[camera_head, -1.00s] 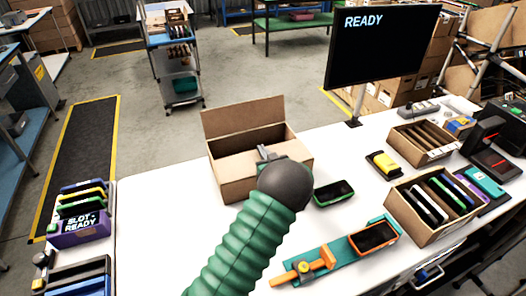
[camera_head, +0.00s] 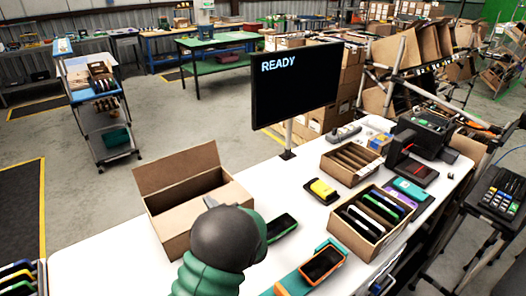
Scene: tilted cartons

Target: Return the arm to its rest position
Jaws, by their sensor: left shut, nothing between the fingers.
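My left arm, in a ribbed green sleeve with a dark round wrist, rises from the bottom of the head view in front of the bench. My left gripper (camera_head: 209,201) is mostly hidden behind that wrist; only a small grey part shows, near the open carton's front right. It is shut and empty. The open brown carton (camera_head: 174,237) stands on the white bench with its back flap up. A green-edged dark device (camera_head: 281,227) lies flat just right of the wrist. My right gripper is out of view.
An orange-framed device (camera_head: 322,263) lies at the front on a teal strip. A carton of upright devices (camera_head: 345,235), a yellow device (camera_head: 322,190) and a divided carton (camera_head: 335,172) stand to the right. A READY monitor (camera_head: 295,90) stands behind. The bench (camera_head: 95,262) is bare left of the carton.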

